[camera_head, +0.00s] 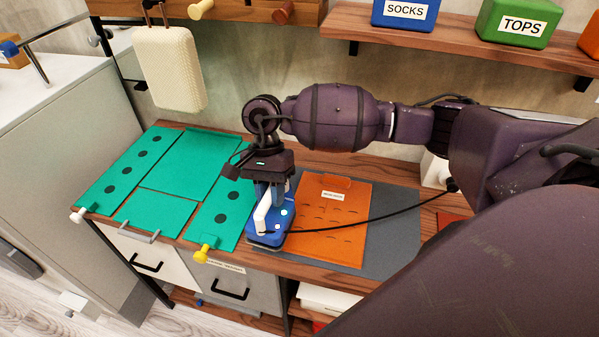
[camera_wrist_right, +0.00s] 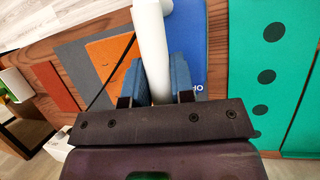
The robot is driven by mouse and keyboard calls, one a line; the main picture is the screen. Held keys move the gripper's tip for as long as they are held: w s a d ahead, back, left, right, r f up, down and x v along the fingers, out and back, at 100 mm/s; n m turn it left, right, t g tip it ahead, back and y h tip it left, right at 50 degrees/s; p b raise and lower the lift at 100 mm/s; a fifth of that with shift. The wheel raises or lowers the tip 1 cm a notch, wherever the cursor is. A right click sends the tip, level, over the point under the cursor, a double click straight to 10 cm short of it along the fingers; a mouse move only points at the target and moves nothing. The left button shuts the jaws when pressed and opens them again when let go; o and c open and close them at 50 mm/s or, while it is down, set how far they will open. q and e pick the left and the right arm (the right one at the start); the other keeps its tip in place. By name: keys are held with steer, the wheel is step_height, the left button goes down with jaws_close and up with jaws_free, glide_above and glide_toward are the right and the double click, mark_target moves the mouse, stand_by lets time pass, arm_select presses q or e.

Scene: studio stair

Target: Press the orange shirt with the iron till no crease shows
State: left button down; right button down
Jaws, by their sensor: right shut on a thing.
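The orange shirt (camera_head: 336,228) lies flat on a grey mat (camera_head: 392,235) on the wooden worktop. Several dark curved crease marks show on it, and a small white label is near its collar. The blue iron (camera_head: 268,238) with a white handle is at the shirt's left edge; I cannot tell whether its sole touches the surface. My right gripper (camera_head: 269,190) is shut on the iron's handle. In the right wrist view the white handle (camera_wrist_right: 150,45) stands between the blue fingers (camera_wrist_right: 155,82), with part of the shirt (camera_wrist_right: 108,55) to the left. My left gripper is out of view.
A green folding board (camera_head: 190,165) with dark dots lies left of the iron. A black cord (camera_head: 375,218) crosses over the shirt to the right. A cream padded thing (camera_head: 170,70) hangs above the worktop. Blue SOCKS (camera_head: 405,12) and green TOPS (camera_head: 517,22) boxes stand on the shelf.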

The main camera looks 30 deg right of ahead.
mark_target(292, 206)
steer(key=m, duration=0.1)
steer(key=m+y, duration=0.1)
steer(key=r+m+t+p, duration=0.1)
steer(key=m, duration=0.1)
steer(key=shift+s+d, duration=0.2)
steer(key=shift+d, duration=0.2)
steer(key=m, duration=0.1)
steer(key=m+t+p, duration=0.1)
steer(key=d+m+y, duration=0.1)
steer(key=shift+s+r+m, duration=0.2)
steer(key=shift+r+m, duration=0.05)
steer(key=shift+m, duration=0.15)
steer(key=shift+d+r+m+t+p, duration=0.1)
steer(key=shift+d+m+t+p, duration=0.1)
steer(key=shift+m+t+p, duration=0.5)
steer(key=m, duration=0.1)
steer(key=d+m+t+p, duration=0.1)
steer(key=m, duration=0.1)
steer(key=d+m, duration=0.1)
steer(key=m, duration=0.1)
steer(key=shift+s+r+t+y, duration=0.3)
steer(key=shift+r+t, duration=0.05)
steer(key=shift+t, duration=0.05)
steer(key=m, duration=0.1)
steer(key=d+m+t+p, duration=0.1)
steer(key=m, duration=0.1)
steer(key=shift+s+d+r, duration=0.15)
steer(key=shift+d, duration=0.1)
